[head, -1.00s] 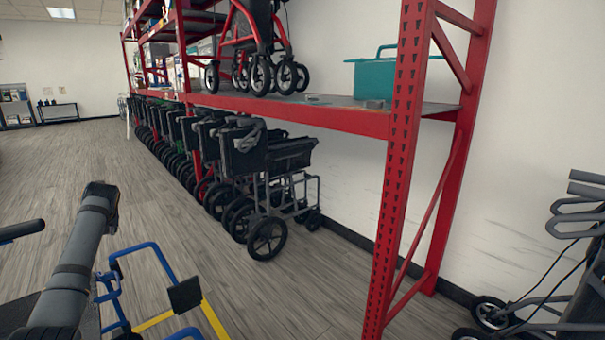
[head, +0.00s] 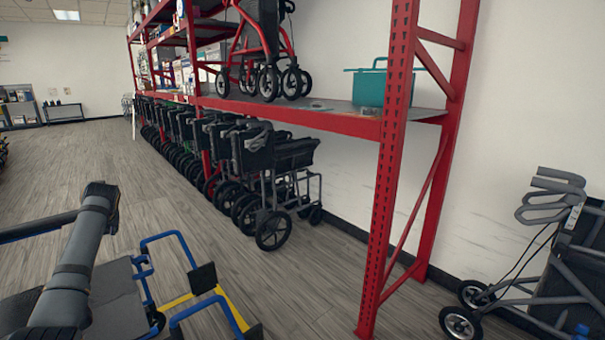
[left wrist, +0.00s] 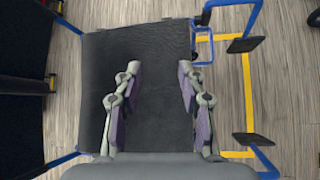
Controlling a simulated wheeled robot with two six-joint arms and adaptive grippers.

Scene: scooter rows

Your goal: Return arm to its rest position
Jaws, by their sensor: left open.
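My left arm (head: 72,255) shows at the lower left of the head view, raised and bent; its gripper is not visible there. In the left wrist view my left gripper (left wrist: 157,92) is open, with its two fingers apart and nothing between them. Behind the fingers is the dark seat (left wrist: 150,50) of a blue-framed wheelchair. The gap between the fingertips and the seat cannot be told. My right gripper is in neither view.
A red shelf rack (head: 392,165) stands ahead, with a teal box (head: 370,88) and a red walker (head: 257,45) on it. Folded wheelchairs (head: 255,180) line up beneath. A grey rollator (head: 545,265) stands at the right. Open floor (head: 85,160) lies at the left.

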